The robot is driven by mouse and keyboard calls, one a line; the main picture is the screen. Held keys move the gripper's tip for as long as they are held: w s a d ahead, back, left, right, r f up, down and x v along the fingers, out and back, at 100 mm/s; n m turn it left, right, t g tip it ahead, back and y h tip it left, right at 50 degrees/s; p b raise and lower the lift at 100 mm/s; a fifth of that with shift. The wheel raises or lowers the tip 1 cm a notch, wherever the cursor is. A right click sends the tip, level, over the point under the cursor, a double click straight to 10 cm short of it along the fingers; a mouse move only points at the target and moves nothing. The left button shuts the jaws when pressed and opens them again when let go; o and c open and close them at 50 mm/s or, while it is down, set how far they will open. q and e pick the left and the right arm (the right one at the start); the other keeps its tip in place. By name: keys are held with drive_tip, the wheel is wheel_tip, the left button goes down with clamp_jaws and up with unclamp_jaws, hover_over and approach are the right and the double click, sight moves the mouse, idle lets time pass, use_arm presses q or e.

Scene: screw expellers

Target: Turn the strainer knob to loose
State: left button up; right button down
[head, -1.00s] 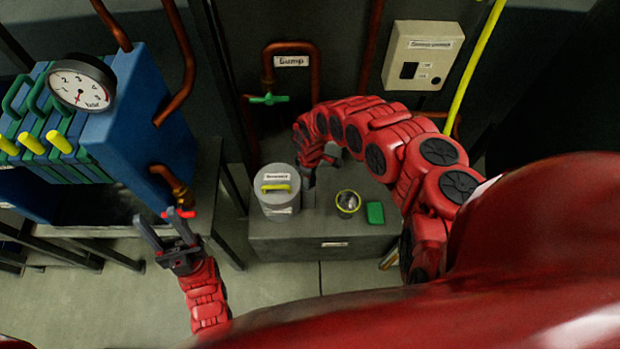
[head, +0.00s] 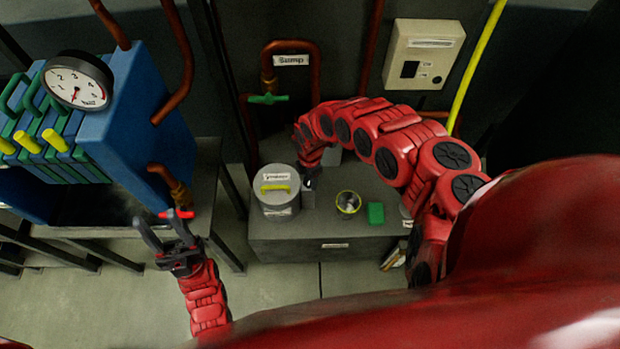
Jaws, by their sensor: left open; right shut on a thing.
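The strainer looks to be the grey round canister (head: 281,208) on the low grey cabinet. Its lid has a yellow bar knob (head: 275,188) and a white label too blurred to read surely. My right gripper (head: 309,186) reaches down close beside the canister's right side, apart from the yellow bar. It is shut on a small grey part (head: 309,198) there; its fingertips are mostly hidden by the wrist. My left gripper (head: 163,225) is open and empty, left of the cabinet, with its fingers pointing up.
The cabinet (head: 330,247) also bears a yellow-rimmed round cup (head: 348,202) and a green block (head: 376,213). A blue press with a gauge (head: 78,81) stands left. A copper pipe with a green valve (head: 268,99) and a switch box (head: 424,54) are behind.

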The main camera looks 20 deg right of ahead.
drive_tip(key=shift+w+n, duration=0.1)
drive_tip(key=shift+n, duration=0.8)
drive_tip(key=c, duration=0.6)
unclamp_jaws()
drive_tip(key=shift+r, duration=0.15)
wheel_tip(320, 180, up, 17)
drive_tip(key=p, duration=0.7)
